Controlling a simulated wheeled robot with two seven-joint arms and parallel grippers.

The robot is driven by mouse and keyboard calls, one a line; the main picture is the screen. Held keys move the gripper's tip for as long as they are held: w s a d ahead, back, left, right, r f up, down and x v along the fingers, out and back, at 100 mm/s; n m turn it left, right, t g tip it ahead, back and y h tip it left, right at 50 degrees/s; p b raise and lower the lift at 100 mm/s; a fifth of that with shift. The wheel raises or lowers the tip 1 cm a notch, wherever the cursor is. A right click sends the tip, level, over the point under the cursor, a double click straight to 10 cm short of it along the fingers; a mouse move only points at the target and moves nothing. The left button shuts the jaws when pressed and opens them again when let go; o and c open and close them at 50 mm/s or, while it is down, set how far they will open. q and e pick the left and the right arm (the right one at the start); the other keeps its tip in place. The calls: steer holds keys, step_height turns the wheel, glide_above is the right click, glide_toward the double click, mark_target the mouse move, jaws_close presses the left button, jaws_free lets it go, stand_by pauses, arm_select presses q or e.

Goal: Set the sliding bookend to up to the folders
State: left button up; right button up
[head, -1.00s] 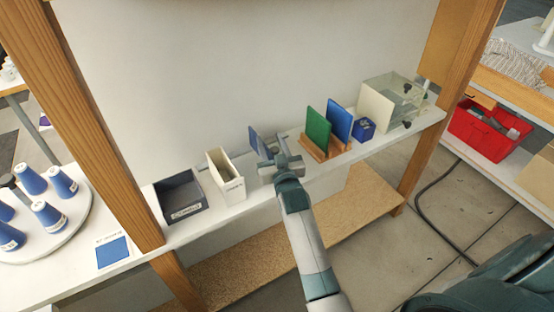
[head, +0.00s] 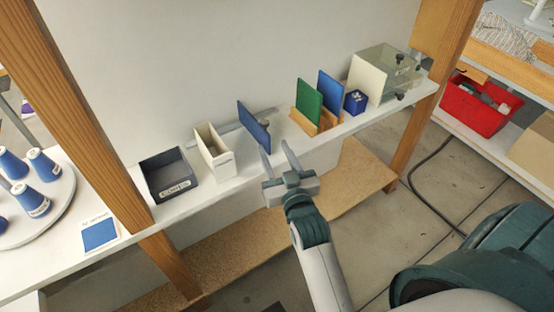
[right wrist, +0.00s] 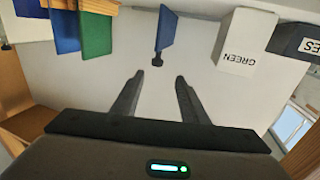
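The sliding bookend (head: 253,122) is an upright blue plate with a dark knob on a grey rail along the shelf. In the right wrist view the bookend (right wrist: 167,28) stands beyond the fingertips, its knob nearly midway between them. Two upright panels, green (head: 306,102) and blue (head: 331,92), which look like the folders, stand in a wooden rack to its right. A clear gap separates bookend and rack. My right gripper (head: 276,147) is open and empty, on the near side of the bookend, apart from it. My left gripper is out of view.
Left of the bookend stand a white box (head: 223,163) labelled GREEN and a dark grey bin (head: 174,192). A small blue box (head: 355,108) and a clear-sided case (head: 398,68) stand right of the rack. Wooden posts flank the shelf.

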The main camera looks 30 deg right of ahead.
steer(key=shift+s+a, duration=0.2)
steer(key=shift+s, duration=0.6)
